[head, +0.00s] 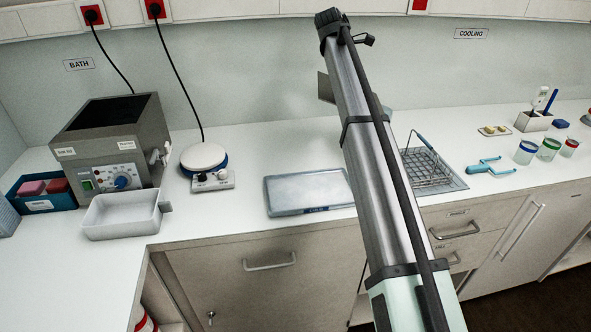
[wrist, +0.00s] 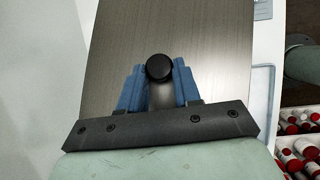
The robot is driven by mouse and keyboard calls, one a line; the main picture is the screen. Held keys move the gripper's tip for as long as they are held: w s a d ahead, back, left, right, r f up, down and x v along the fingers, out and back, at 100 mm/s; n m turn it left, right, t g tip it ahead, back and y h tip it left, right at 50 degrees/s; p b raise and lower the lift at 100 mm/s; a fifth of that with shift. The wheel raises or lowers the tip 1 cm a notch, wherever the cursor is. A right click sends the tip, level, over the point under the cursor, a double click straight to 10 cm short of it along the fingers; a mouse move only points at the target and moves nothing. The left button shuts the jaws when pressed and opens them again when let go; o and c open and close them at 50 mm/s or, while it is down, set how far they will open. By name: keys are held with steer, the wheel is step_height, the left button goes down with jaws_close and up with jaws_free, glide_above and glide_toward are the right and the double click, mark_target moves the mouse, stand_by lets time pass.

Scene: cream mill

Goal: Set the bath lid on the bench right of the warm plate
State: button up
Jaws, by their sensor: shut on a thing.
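The bath lid (wrist: 205,50) is a flat grey metal plate with a round black knob (wrist: 159,67). My gripper (wrist: 159,85) has its blue fingers shut on the knob. In the head view, only a brownish-grey corner of the lid (head: 325,88) shows left of my arm, above the bench, and my arm hides the gripper. The warm plate (head: 204,157), with a round white top, stands on the bench (head: 245,150) at centre left. The bench right of it is bare up to a flat translucent tray. The bath (head: 112,145) at the left is uncovered, its inside dark.
The flat tray (head: 308,192) lies near the bench's front edge. A white basin (head: 122,215) stands before the bath. A wire rack (head: 430,165) is right of my arm, then a blue clamp (head: 484,166) and beakers. Red-capped bottles (wrist: 290,125) show at lower right in the wrist view.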

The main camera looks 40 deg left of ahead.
steer(key=s+a+f+n+t+h, duration=0.1)
steer(key=s+a+f+n+t, duration=0.1)
steer(key=s+a+f, duration=0.4)
steer(key=s+a+f+n+t+h, duration=0.1)
steer(key=s+a+f, duration=0.4)
steer(key=a, duration=0.4)
steer(key=shift+w+f, duration=0.15)
steer(key=shift+f, duration=2.45)
steer(key=shift+w+f, duration=0.15)
steer(key=shift+f, duration=2.45)
steer(key=shift+f, duration=0.15)
steer(key=o, duration=1)
steer(key=v, duration=1.2)
steer(key=shift+s+d, duration=0.25)
